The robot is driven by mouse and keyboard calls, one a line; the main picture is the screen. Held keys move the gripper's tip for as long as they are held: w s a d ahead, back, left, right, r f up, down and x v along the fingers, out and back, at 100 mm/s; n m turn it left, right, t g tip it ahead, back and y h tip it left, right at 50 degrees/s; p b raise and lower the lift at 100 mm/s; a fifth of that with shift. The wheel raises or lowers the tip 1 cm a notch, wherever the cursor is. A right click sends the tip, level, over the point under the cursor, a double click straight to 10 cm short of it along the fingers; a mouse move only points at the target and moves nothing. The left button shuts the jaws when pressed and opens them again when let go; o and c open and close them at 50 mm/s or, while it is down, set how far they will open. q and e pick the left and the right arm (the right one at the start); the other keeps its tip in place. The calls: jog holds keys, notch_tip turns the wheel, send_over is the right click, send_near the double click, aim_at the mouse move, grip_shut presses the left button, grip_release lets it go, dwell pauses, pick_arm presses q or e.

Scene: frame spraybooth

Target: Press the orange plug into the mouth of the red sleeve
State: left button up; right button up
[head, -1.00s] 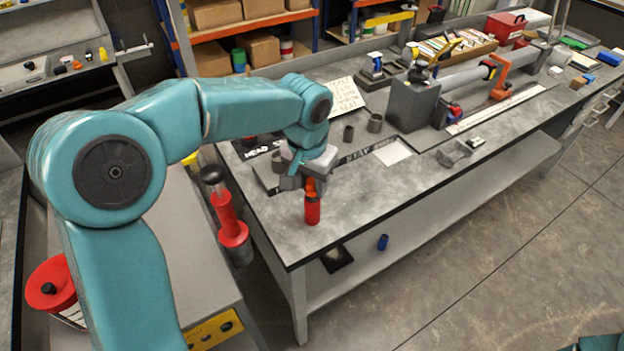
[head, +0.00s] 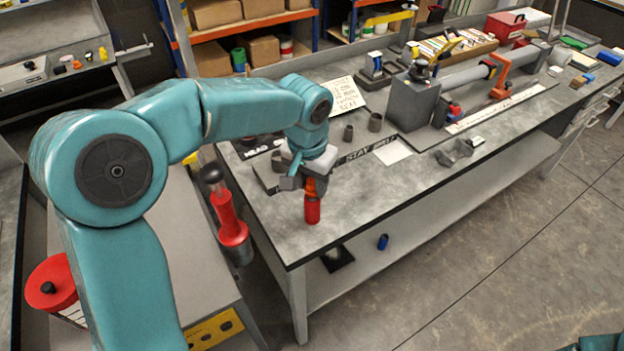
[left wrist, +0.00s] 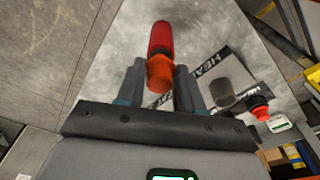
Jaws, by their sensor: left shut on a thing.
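The red sleeve (head: 312,212) stands upright near the front edge of the bench. My left gripper (head: 308,184) is shut on the orange plug (head: 311,189), directly above the sleeve. In the left wrist view the orange plug (left wrist: 160,74) sits between the two fingers (left wrist: 160,82), and the red sleeve (left wrist: 160,38) is just beyond it, roughly in line. Plug and sleeve meet in the picture. I cannot tell how far the plug is inside the mouth, as the plug hides it. My right gripper is not in view.
A grey machine with a long tube (head: 465,78) is to the right. A red tool with a black knob (head: 228,215) is left of the bench. Bench space right of the sleeve is clear.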

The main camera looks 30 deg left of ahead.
pick_arm(q)
jog(key=shift+f+b, duration=0.9)
jog(key=shift+f, duration=0.3)
jog(key=o, duration=1.1)
jog(key=shift+r, duration=0.1)
jog(key=r, duration=0.5)
jog(key=s+r+p, duration=0.1)
jog(key=r, duration=0.4)
jog(key=s+r, duration=0.1)
jog(key=r, duration=0.5)
jog(key=shift+p, duration=0.3)
jog(key=shift+s, duration=0.1)
